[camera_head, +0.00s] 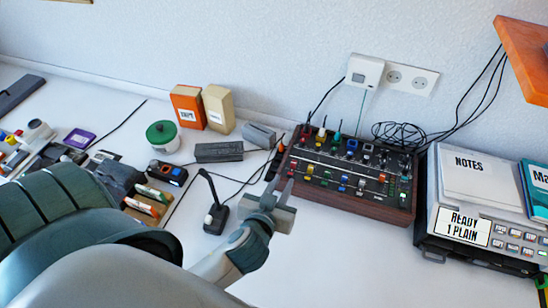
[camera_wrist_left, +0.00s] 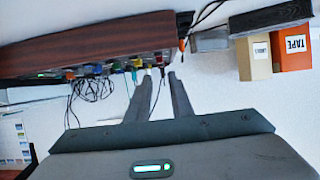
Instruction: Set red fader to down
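The dark mixer panel (camera_head: 345,172) with wooden sides stands against the wall. Its face carries rows of small coloured caps and knobs. A red-topped piece (camera_head: 307,131) stands at its far left corner; several small caps are too small to tell which is the red fader. My left gripper (camera_head: 279,188) is at the mixer's left front corner, fingers apart and empty. In the left wrist view the mixer's wooden side (camera_wrist_left: 85,45) shows upside down at the upper left. The fingertips (camera_wrist_left: 160,76) point toward coloured pieces at its edge, with a gap between them. My right gripper is not in view.
A desk microphone (camera_head: 215,210) stands left of my gripper. Free tabletop lies in front of the mixer.

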